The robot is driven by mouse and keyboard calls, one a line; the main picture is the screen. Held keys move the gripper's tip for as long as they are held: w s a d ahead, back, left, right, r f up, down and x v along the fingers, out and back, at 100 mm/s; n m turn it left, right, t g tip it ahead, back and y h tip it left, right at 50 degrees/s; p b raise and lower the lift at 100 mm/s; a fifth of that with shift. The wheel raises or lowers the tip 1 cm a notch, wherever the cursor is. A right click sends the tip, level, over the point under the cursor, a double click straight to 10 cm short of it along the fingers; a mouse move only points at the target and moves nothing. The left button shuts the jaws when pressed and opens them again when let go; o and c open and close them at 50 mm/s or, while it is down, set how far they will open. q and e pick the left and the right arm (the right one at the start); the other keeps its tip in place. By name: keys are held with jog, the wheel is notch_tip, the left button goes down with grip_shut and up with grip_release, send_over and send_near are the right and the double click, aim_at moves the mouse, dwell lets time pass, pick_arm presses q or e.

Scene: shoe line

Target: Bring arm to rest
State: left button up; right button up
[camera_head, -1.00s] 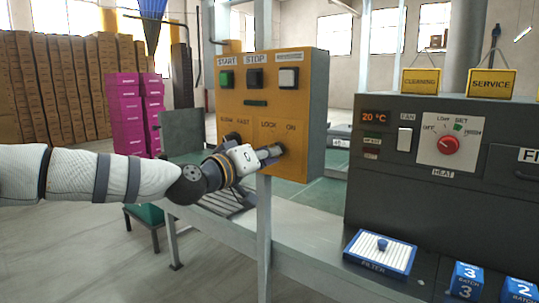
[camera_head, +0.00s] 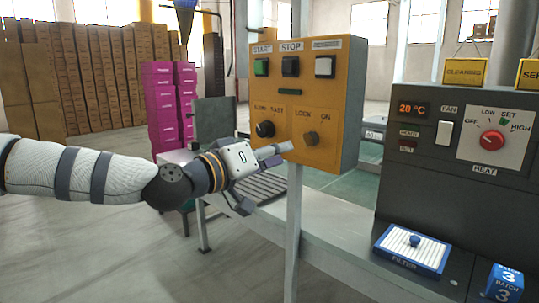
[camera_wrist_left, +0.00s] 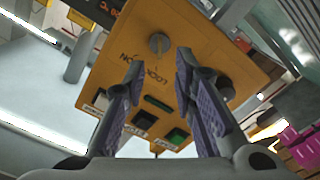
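My left gripper (camera_head: 277,152) is just in front of the lower part of the orange control box (camera_head: 348,105), left of and slightly below the lock knob (camera_head: 311,138). In the left wrist view its two fingers (camera_wrist_left: 158,85) are spread apart with nothing between them. The lock knob (camera_wrist_left: 159,43) shows beyond the fingertips, apart from them. The black speed knob (camera_wrist_left: 223,88) is beside the right finger in that view. My right gripper is in neither view.
The orange box stands on a grey post (camera_head: 293,235) beside the line. A dark heater unit (camera_head: 420,185) with a red knob (camera_head: 492,140) is at right. A blue filter tray (camera_head: 412,250) and a blue batch box (camera_head: 503,285) stand below it. The floor at lower left is clear.

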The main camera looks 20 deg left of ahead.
pick_arm(q)
jog(key=shift+v, duration=1.4)
